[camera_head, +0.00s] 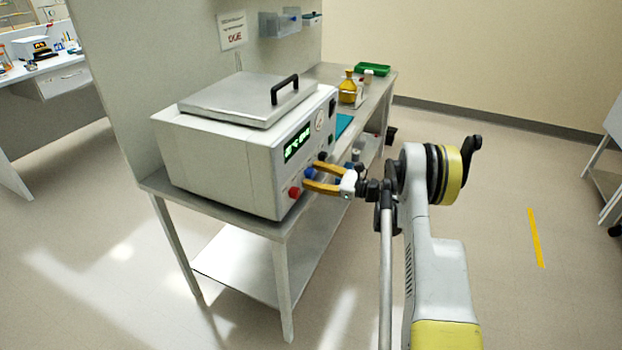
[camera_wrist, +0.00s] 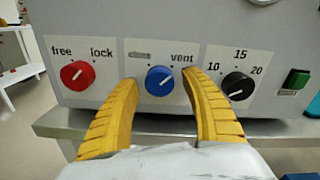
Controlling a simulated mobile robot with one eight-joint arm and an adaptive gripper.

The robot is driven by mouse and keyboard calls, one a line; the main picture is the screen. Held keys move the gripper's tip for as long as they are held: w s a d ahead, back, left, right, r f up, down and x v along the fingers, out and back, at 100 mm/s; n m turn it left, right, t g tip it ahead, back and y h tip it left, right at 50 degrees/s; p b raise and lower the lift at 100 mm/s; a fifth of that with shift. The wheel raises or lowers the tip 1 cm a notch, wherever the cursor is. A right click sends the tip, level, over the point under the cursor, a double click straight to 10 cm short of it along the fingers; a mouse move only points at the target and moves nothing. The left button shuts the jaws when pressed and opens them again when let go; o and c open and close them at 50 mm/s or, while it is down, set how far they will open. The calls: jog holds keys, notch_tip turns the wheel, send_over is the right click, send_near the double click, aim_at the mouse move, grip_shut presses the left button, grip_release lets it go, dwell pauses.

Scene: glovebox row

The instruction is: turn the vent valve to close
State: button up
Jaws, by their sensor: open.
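The vent valve is a blue round knob (camera_wrist: 159,81) on the front panel of the white box-shaped device. A pale pointer line shows on the knob, seemingly tilted to the upper right. My gripper (camera_wrist: 160,77) has yellow ribbed fingers, open, one on each side of the blue knob, with visible gaps. In the head view, my gripper (camera_head: 312,175) reaches the panel from the right, around the blue knob (camera_head: 309,173). Whether the fingertips touch the panel is unclear.
A red knob (camera_wrist: 77,74) marked "free" and "lock" sits left of the blue one. A black knob (camera_wrist: 238,86) marked 10, 15, 20 and a green switch (camera_wrist: 297,79) sit right. The device (camera_head: 225,160) stands on a metal table (camera_head: 160,187) against a partition.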

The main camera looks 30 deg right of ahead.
jog(key=shift+w+a, duration=0.15)
jog(key=shift+w, duration=0.05)
jog(key=c, duration=1.2)
